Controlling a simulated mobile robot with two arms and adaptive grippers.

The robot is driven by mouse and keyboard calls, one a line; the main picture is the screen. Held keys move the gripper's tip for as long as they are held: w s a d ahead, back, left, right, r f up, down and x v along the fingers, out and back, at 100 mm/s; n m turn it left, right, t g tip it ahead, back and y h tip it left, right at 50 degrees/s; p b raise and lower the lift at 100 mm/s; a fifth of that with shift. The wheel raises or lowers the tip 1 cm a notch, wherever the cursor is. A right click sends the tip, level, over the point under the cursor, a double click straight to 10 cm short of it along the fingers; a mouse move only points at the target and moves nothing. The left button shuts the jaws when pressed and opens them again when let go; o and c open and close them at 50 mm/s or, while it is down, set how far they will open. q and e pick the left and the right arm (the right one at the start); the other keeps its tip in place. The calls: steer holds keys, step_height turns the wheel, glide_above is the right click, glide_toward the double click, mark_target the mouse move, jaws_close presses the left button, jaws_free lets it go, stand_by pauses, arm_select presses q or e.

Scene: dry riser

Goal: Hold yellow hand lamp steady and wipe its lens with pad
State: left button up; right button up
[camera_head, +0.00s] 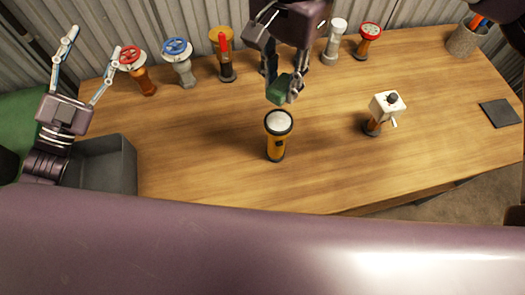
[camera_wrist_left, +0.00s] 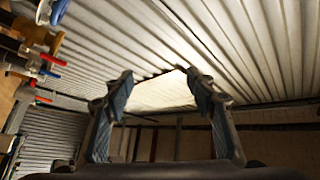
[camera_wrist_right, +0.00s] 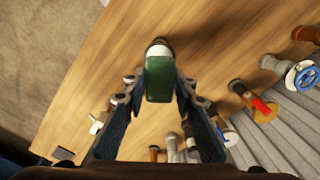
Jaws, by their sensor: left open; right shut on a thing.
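The yellow hand lamp (camera_head: 276,143) stands upright on the wooden table, its pale round lens (camera_head: 279,122) facing up. In the right wrist view the lamp's head (camera_wrist_right: 159,48) shows just beyond the pad. My right gripper (camera_head: 284,92) is shut on the green pad (camera_head: 280,88), which also shows in the right wrist view (camera_wrist_right: 159,80). It holds the pad above and behind the lamp; I cannot tell the exact gap. My left gripper (camera_head: 93,42) is open and empty, raised at the left, well away from the lamp. The left wrist view (camera_wrist_left: 160,110) shows only wall and ceiling between its fingers.
Several valves and fittings line the table's back edge, including a red-wheeled one (camera_head: 133,62) and a blue-wheeled one (camera_head: 178,52). A white-topped fitting (camera_head: 386,106) stands right of the lamp. A dark mat (camera_head: 499,113) lies far right. A grey bin (camera_head: 108,165) is at the left.

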arm_select(q)
steer(key=s+d+r+n+t, duration=0.4)
steer(key=s+d+r, duration=0.1)
steer(key=s+d, duration=0.2)
arm_select(e)
steer(key=shift+d, duration=0.15)
arm_select(q)
steer(key=m+g+y, duration=0.3)
steer(key=m+g, duration=0.4)
steer(key=m, duration=2.3)
glide_above(272, 153)
steer(key=s+a, duration=0.4)
step_height(272, 153, down, 17)
steer(key=f+h, duration=0.1)
steer(key=d+f+m+g+h, duration=0.1)
steer(key=d+f+h, duration=0.1)
steer(key=f, duration=0.1)
steer(key=shift+s+g, duration=0.3)
steer(key=shift+g, duration=0.1)
steer(key=shift+m, duration=0.4)
step_height(272, 153, down, 8)
steer(key=shift+r, duration=0.25)
steer(key=x, duration=0.7)
steer(key=shift+d+f, duration=0.1)
steer(key=shift+f, duration=0.25)
arm_select(e)
steer(key=shift+w, duration=0.1)
arm_select(q)
steer(key=shift+w, duration=0.15)
